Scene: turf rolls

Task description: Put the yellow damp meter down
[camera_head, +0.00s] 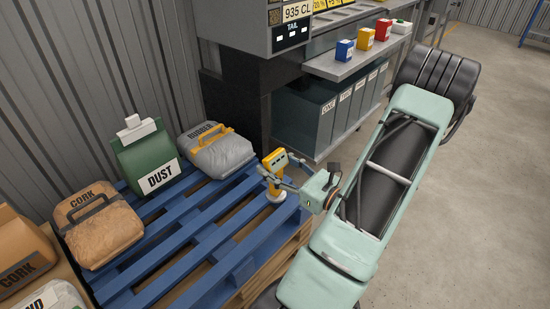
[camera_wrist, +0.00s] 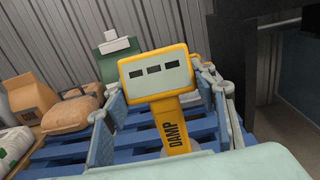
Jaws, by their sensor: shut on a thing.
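The yellow damp meter (camera_head: 276,174) stands upright at the right end of the blue slatted pallet (camera_head: 202,229) in the head view. In the wrist view the damp meter (camera_wrist: 159,88) fills the middle, with its pale display and the word DAMP on its handle. My gripper (camera_head: 280,179) is shut on the meter, with a finger on each side of it; the gripper also shows in the wrist view (camera_wrist: 166,105). The meter's base appears at the pallet's slats, but I cannot tell whether it touches them.
On the pallet are a brown CORK bag (camera_head: 101,235), a green DUST bag (camera_head: 150,163) and a grey RUBBER bag (camera_head: 217,155). More bags (camera_head: 20,256) are at the left edge. A shelf with coloured boxes (camera_head: 366,39) stands behind. Bare slats lie left of the meter.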

